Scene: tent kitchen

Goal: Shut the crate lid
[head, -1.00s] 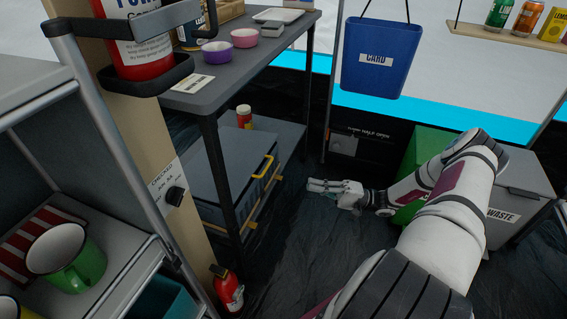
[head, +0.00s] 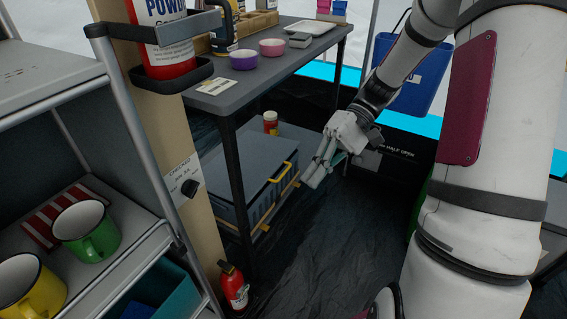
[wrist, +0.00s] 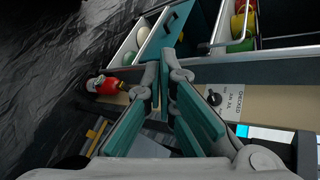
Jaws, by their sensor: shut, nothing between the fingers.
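The crate is a grey box (head: 262,213) on the low shelf under the dark table in the head view. Its flat grey lid (head: 235,160) lies over the top, with a yellow handle (head: 284,172) at the front edge. The lid looks down, but I cannot tell whether it is fully shut. My gripper (head: 313,180) is just right of the crate's front, apart from the handle in the picture, pointing down and left. In the wrist view my gripper (wrist: 167,68) has its teal-padded fingers together and empty. A yellow bar (wrist: 97,130) shows at lower left there.
A red-and-white jar (head: 270,123) stands behind the crate. The dark table (head: 225,98) and its legs overhang the crate. A red fire extinguisher (head: 233,288) stands on the floor by the post. A blue bin (head: 412,80) hangs behind my arm. The dark floor (head: 310,250) before the crate is clear.

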